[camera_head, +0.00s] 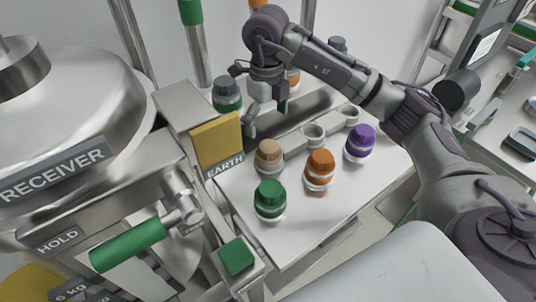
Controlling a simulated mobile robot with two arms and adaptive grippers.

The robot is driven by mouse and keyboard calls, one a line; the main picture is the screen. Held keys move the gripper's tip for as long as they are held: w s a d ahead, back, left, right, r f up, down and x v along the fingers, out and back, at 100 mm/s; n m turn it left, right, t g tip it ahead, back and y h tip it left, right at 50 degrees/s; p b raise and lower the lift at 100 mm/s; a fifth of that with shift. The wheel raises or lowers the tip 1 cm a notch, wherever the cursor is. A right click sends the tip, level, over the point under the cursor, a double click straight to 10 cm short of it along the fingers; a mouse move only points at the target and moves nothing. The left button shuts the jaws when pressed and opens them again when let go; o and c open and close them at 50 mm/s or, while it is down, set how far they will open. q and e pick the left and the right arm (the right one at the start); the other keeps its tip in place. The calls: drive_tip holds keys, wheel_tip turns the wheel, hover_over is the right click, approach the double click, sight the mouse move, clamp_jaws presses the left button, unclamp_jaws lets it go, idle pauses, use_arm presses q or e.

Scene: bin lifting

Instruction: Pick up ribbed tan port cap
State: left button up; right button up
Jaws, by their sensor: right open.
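My left gripper is not in view.
A green cap (270,194), an orange cap (320,163) and a purple cap (360,139) stand near the tan one. A yellow EARTH plate (217,145) rises to the left. A dark grey cap (227,90) stands behind. The front right surface is clear.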

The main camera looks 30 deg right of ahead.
sight(269, 146)
wheel_tip(269, 146, down, 4)
drive_tip(key=shift+w+r, duration=0.1)
drive_tip(key=shift+r, duration=0.05)
drive_tip(key=f, duration=0.1)
drive_tip(key=f+p, duration=0.1)
drive_tip(key=f, duration=0.1)
drive_tip(key=f+p, duration=0.1)
drive_tip(key=shift+s+d+f, duration=0.2)
drive_tip(key=shift+s+f, duration=0.1)
drive_tip(key=shift+f, duration=0.45)
drive_tip(key=shift+c, duration=0.2)
drive_tip(key=shift+s+a, duration=0.1)
drive_tip(key=shift+s, duration=0.05)
clamp_jaws()
drive_tip(key=shift+r, duration=0.25)
wheel_tip(269, 146, up, 4)
drive_tip(key=shift+s+f+b, duration=0.1)
drive_tip(key=shift+b, duration=0.7)
drive_tip(key=s+d+r+b, duration=0.1)
drive_tip(key=s+r, duration=0.5)
drive_tip(key=s, duration=0.5)
drive_tip(key=shift+d+r+b, duration=0.3)
drive_tip(key=shift+d+r, duration=0.1)
